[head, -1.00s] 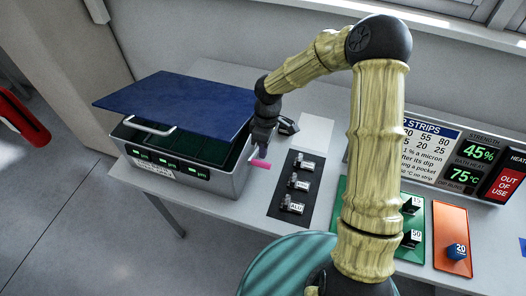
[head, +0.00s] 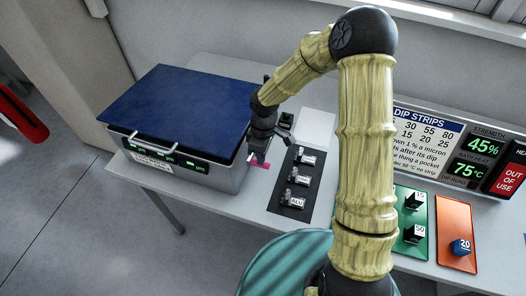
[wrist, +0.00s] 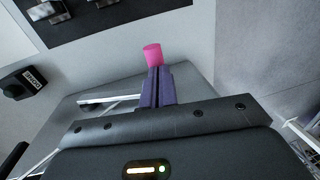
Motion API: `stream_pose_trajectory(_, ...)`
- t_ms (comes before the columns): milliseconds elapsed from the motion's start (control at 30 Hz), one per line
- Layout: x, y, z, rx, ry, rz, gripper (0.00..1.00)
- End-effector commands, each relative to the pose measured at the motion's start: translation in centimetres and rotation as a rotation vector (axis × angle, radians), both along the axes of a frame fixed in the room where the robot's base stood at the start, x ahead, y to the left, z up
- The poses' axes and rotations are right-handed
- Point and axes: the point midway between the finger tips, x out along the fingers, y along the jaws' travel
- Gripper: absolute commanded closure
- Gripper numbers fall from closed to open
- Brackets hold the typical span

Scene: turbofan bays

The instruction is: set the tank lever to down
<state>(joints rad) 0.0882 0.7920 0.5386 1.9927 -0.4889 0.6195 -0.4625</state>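The tank (head: 215,178) is a grey box with green displays on its front, at the left of the bench. Its dark blue lid (head: 180,108) lies over the top with little or no gap showing. The lever's pink grip (head: 261,164) sticks out at the tank's right side, partly hidden by my gripper (head: 256,157). In the wrist view the pink grip (wrist: 152,54) is just beyond the tips of my purple fingers (wrist: 156,72). The fingers are together with nothing visible between them. They overlap the grip's near end; I cannot tell whether they touch it.
A black panel (head: 310,158) with several labelled blocks lies right of the tank. A green mat (head: 402,247) and an orange mat (head: 448,215) with blocks lie further right, before a dip strips sign (head: 420,140). A teal round surface (head: 270,260) is in front.

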Motion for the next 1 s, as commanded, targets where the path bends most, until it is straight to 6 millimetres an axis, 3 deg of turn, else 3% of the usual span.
stream_pose_trajectory(167,-0.8,0.3,-1.7,-0.007,-0.017,0.002,1.00)
stream_pose_trajectory(600,-1.2,0.3,-1.9,-0.007,-0.007,0.003,1.00)
stream_pose_trajectory(767,-1.2,0.2,-1.1,-0.007,-0.007,0.003,1.00)
stream_pose_trajectory(1000,-1.0,0.3,1.8,-0.005,-0.018,0.002,1.00)
